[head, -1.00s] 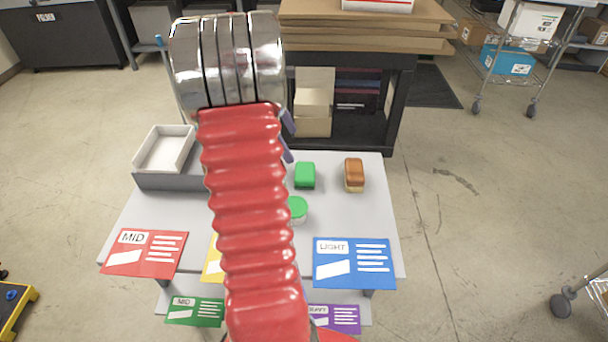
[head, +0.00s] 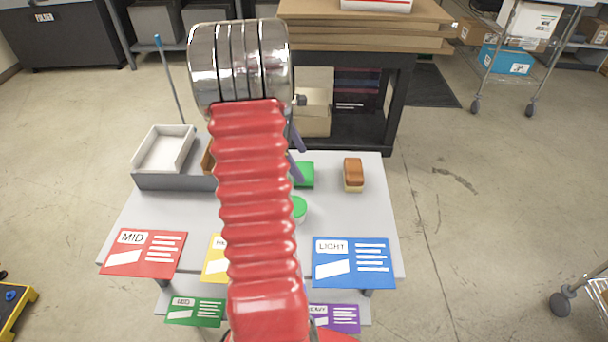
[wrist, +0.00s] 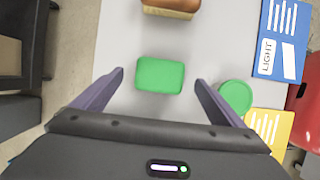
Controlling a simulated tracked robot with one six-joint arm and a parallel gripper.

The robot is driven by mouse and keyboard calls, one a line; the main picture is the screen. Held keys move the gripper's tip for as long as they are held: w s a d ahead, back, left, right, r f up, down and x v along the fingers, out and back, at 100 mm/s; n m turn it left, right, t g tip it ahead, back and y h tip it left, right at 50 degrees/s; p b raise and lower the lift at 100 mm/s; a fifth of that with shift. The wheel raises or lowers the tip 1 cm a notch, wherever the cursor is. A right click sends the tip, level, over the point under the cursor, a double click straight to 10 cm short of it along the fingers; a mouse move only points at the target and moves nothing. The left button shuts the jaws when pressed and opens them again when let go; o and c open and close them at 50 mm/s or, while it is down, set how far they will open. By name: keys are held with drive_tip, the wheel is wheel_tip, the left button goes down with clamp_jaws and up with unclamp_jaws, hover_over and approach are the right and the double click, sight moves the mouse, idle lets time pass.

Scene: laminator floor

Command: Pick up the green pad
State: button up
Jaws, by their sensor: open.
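The green pad (head: 304,175) is a rounded green block on the grey table (head: 345,225), partly hidden by my arm in the head view. In the wrist view the green pad (wrist: 160,75) lies just beyond and between my fingertips, with a gap on each side. My gripper (wrist: 161,77) is open and empty, with its two purple fingers apart. In the head view only part of my gripper (head: 298,155) shows beside my red arm, close to the pad.
A round green-lidded container (wrist: 235,96) sits close to my right finger. A brown-topped block (head: 353,174) stands right of the pad. A grey tray with a white bin (head: 165,150) is at left. Cards, including blue LIGHT (head: 353,263) and red MID (head: 144,252), line the front edge.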

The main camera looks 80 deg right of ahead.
sight(304, 170)
drive_tip(key=shift+f, duration=0.1)
drive_tip(key=shift+x, duration=2.55)
drive_tip(key=shift+c, duration=0.2)
drive_tip(key=c, duration=1.1)
